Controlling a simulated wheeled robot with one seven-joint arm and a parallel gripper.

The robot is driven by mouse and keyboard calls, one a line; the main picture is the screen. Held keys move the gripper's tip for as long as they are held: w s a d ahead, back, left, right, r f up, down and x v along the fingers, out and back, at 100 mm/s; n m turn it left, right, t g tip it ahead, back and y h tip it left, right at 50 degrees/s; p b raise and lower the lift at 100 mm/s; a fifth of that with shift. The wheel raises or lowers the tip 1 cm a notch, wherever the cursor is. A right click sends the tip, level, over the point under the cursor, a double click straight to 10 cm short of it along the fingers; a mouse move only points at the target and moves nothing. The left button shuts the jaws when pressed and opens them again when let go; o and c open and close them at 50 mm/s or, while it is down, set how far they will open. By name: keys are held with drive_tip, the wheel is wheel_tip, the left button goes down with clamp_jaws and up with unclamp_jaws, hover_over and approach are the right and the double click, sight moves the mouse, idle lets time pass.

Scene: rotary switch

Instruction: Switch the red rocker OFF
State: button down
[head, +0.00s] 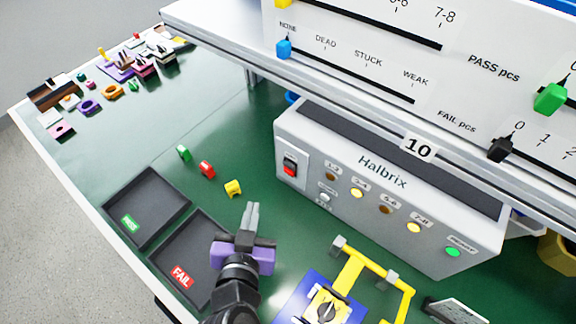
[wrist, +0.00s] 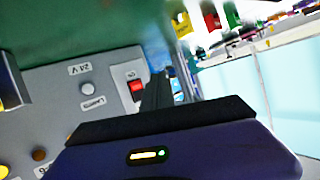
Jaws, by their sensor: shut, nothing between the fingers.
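The red rocker (head: 290,168) sits in a black frame at the left end of the front panel of the grey Halbrix box (head: 345,212). It also shows in the wrist view (wrist: 137,87), where a dark part borders the red face. I cannot tell for sure which way it is tilted. My gripper (head: 252,207) is shut and empty. In the head view its fingertips point up, below and left of the rocker. In the wrist view the dark fingers (wrist: 157,92) appear just right of the rocker. I cannot see contact.
A silver toggle (head: 325,197) and several lamps sit beside the rocker; the READY lamp (head: 453,252) glows green. A PASS tray (head: 147,243) and FAIL tray (head: 205,222) lie left. Small green, red and yellow parts lie behind. A yellow clamp fixture (head: 345,275) stands right, and a slider board (head: 385,75) overhangs.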

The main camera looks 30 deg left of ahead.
sight(289, 169)
drive_tip(key=w+r+p, duration=0.1)
drive_tip(key=w+p, duration=0.1)
drive_tip(key=w, duration=0.6)
drive_tip(key=shift+w+d+r, duration=0.15)
drive_tip(key=shift+w+d, duration=0.15)
drive_tip(key=shift+w, duration=0.05)
idle(2.0)
drive_tip(key=shift+w, duration=0.4)
drive_tip(key=shift+w+d+r, duration=0.1)
drive_tip(key=shift+w, duration=0.25)
idle(0.5)
drive_tip(key=shift+s, duration=0.1)
drive_tip(key=shift+s, duration=0.7)
